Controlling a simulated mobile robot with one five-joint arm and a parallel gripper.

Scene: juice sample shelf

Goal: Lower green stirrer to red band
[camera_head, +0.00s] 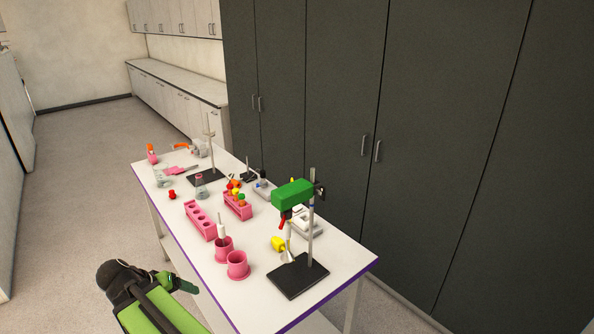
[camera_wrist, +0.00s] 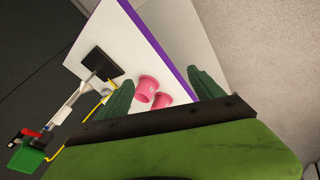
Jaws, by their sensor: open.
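The green stirrer (camera_head: 292,194) is a green block high on an upright metal rod (camera_head: 311,235) that rises from a black base plate (camera_head: 298,279). A red part (camera_head: 283,222) hangs under the block, beside a pale shaft. A clear flask-like piece (camera_head: 289,256) is below it. I cannot make out a red band on the rod. In the wrist view the stirrer (camera_wrist: 26,157) is at the lower left, with the black base (camera_wrist: 101,62) above it. My gripper (camera_head: 181,283) is off the table's near left side, apart from the stirrer. Its fingers (camera_wrist: 160,77) are spread and empty.
Two pink cups (camera_head: 237,265) stand left of the black base on the white table (camera_head: 255,300). Tall dark cabinets (camera_head: 430,130) line the right. Open floor (camera_head: 75,200) lies left.

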